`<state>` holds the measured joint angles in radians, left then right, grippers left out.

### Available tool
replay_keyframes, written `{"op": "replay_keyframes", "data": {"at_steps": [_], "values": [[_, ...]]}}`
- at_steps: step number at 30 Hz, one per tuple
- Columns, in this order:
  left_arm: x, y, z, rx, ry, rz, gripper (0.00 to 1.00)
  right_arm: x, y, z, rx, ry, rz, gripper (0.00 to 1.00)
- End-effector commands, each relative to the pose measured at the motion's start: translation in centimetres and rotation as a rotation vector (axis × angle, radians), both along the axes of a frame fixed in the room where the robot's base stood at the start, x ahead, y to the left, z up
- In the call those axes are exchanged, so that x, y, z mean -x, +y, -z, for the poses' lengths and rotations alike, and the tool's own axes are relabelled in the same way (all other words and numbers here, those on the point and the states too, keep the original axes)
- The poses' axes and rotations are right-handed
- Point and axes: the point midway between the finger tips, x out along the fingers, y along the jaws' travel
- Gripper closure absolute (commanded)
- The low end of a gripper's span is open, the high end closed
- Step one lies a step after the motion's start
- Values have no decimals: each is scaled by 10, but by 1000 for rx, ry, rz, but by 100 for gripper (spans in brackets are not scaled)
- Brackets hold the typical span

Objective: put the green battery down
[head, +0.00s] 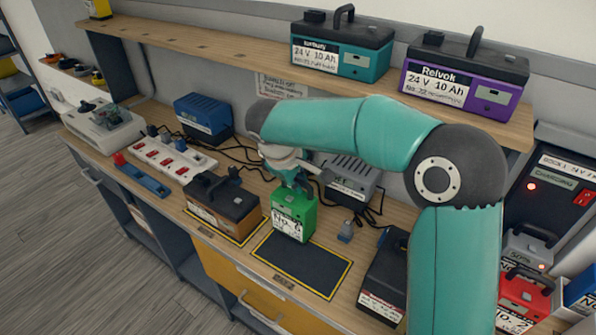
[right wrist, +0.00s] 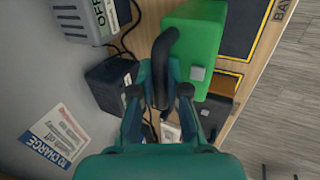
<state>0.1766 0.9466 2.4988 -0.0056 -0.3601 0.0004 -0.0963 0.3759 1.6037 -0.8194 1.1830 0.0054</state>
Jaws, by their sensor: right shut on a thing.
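The green battery (head: 293,215) with a white label hangs or stands at the back-left edge of a dark, yellow-bordered mat (head: 302,265) on the bench. I cannot tell whether its base touches. My right gripper (head: 296,183) is above it, shut on its black handle. In the right wrist view the handle (right wrist: 165,55) runs between the fingers (right wrist: 160,95), and the green body (right wrist: 192,45) shows beyond. The mat's visible part is bare. My left gripper is not in view.
A black-and-brown battery (head: 222,205) stands on the bay to the left. A dark battery (head: 385,275) stands to the right. A grey charger (head: 350,182) and cables lie behind. A teal battery (head: 342,48) and a purple battery (head: 462,85) stand on the shelf above.

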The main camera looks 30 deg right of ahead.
Motion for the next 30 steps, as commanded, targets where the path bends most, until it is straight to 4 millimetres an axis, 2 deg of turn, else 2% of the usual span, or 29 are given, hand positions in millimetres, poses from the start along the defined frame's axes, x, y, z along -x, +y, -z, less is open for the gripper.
{"op": "replay_keyframes", "data": {"at_steps": [2, 12, 20, 21, 24, 25, 30], "values": [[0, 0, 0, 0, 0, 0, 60, 0, -1, 2, 1, -4, 1, 100], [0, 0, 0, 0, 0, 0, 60, 0, -1, 38, 1, -3, 1, 100], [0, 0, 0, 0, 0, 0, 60, 0, -1, 40, 0, -4, 2, 100], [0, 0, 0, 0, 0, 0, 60, 1, 0, 43, 0, 2, 1, 81], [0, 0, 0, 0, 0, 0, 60, 1, 0, 43, -1, 1, 0, 65], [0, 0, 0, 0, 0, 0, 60, 1, 0, 43, -1, 1, 0, 61], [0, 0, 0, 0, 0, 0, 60, 1, 0, 43, -1, 1, 0, 61]]}}
